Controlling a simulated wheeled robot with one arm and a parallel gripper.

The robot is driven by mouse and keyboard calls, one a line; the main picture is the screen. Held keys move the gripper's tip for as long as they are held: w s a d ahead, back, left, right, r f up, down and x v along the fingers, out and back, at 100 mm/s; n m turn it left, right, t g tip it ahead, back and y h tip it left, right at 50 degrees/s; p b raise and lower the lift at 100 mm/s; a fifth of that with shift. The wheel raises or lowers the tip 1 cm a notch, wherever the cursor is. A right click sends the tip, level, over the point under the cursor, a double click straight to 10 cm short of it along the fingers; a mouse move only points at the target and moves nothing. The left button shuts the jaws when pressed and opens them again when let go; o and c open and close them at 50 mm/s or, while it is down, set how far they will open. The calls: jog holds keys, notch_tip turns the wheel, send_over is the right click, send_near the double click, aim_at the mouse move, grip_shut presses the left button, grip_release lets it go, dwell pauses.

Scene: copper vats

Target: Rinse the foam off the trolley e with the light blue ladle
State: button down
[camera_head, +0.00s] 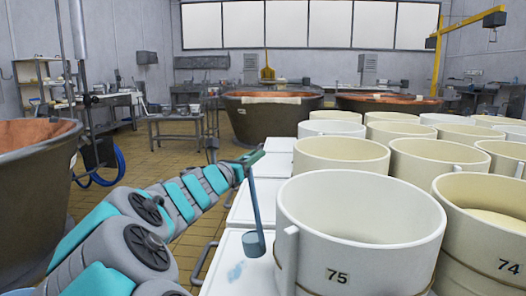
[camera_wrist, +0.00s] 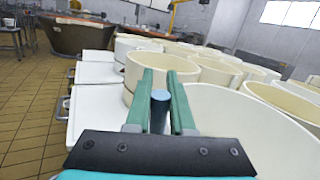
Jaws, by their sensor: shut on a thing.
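My gripper (camera_head: 252,160) is shut on the handle of the light blue ladle (camera_head: 254,243). The ladle hangs down, its cup low over the white trolley top (camera_head: 218,250); I cannot tell whether it touches. A pale blue patch (camera_head: 235,272), which looks like foam, lies on this top just left of and below the cup. I see no letter on the trolley. In the wrist view, the top end of the ladle handle (camera_wrist: 160,97) shows between the two green fingers; the cup is hidden.
A large cream vat marked 75 (camera_head: 340,270) stands close right of the ladle, with more vats beyond, including 74 (camera_head: 510,266). Copper vats (camera_head: 270,115) stand at the back and left. Tiled floor (camera_head: 150,165) is open left of the trolleys.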

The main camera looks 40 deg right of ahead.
jog(key=w+a+f+n+t+h+b, duration=0.2)
jog(key=w+a+f+n+t, duration=0.2)
jog(key=w+a+f+n, duration=0.4)
jog(key=w+a+f+n+t+h+b, duration=0.15)
jog(key=w+a+f+n+t, duration=0.35)
jog(key=a, duration=0.6)
jog(key=w+a+f+n+t+y, duration=0.2)
jog(key=f+n+t+y, duration=0.3)
jog(key=f+n, duration=0.3)
jog(key=w+a+f+n+t+y, duration=0.3)
jog(key=a+f+n+t+y, duration=0.2)
jog(key=f+n, duration=0.2)
jog(key=shift+a+f+n, duration=0.2)
jog(key=shift+f+n, duration=0.2)
jog(key=shift+f, duration=0.3)
dwell(0.3)
jog(key=shift+a, duration=0.1)
dwell(0.7)
